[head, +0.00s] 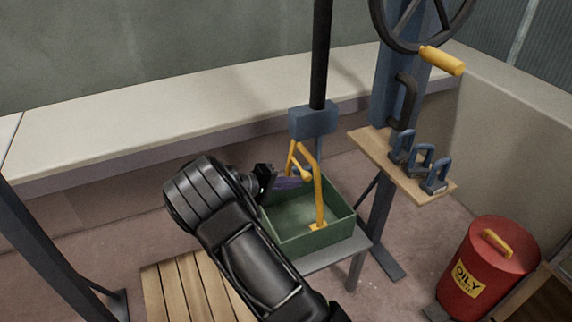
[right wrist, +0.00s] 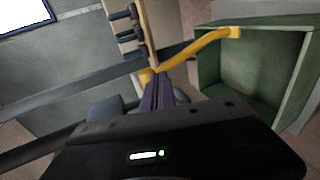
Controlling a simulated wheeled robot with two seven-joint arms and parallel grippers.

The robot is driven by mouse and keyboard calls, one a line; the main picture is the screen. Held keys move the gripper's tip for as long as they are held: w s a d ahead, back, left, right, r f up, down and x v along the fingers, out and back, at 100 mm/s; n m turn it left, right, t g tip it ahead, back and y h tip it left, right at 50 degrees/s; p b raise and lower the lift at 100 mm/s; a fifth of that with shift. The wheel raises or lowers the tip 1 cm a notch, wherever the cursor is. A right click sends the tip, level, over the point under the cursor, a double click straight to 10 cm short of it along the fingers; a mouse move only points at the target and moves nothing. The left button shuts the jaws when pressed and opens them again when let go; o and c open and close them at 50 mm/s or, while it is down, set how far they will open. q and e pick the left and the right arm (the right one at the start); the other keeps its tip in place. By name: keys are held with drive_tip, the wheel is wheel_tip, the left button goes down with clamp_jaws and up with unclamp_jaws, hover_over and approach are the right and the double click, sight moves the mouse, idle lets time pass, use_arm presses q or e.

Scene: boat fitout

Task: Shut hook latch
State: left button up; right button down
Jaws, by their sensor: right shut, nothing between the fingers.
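The yellow hook latch (head: 319,195) shows in the head view as a bent bar. It rises from the green box (head: 312,247) toward a blue block (head: 313,121) on a black post, with a rounded end near its top. In the right wrist view the yellow bar (right wrist: 198,49) runs from the box wall to my fingertips. My right gripper (head: 289,182) is shut and empty, its purple fingers just left of the bar. The fingers (right wrist: 160,92) overlap the bar's near end in the wrist view; I cannot tell whether they touch. My left gripper is not in view.
A wooden shelf (head: 388,164) with several blue clamps (head: 420,160) stands right of the box, below a black wheel (head: 407,40) with a yellow handle. A red oily-waste can (head: 490,262) stands at lower right. A pale bench (head: 120,125) runs behind.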

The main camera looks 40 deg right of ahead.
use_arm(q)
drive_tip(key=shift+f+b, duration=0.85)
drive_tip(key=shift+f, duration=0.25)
use_arm(e)
drive_tip(key=shift+s+d+f, duration=0.25)
drive_tip(key=shift+d+f, duration=0.25)
drive_tip(key=shift+d, duration=0.15)
drive_tip(key=shift+s+d+f, duration=0.2)
drive_tip(key=shift+d+f, duration=0.25)
drive_tip(key=shift+d, duration=0.15)
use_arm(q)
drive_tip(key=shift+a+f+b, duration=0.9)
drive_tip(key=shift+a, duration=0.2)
use_arm(e)
drive_tip(key=w+a+f, duration=0.1)
drive_tip(key=a+f, duration=0.1)
drive_tip(key=a, duration=0.4)
drive_tip(key=w+a+f, duration=0.2)
drive_tip(key=a+f, duration=0.1)
drive_tip(key=a, duration=0.3)
drive_tip(key=shift+w+a+f, duration=0.2)
drive_tip(key=shift+w, duration=0.1)
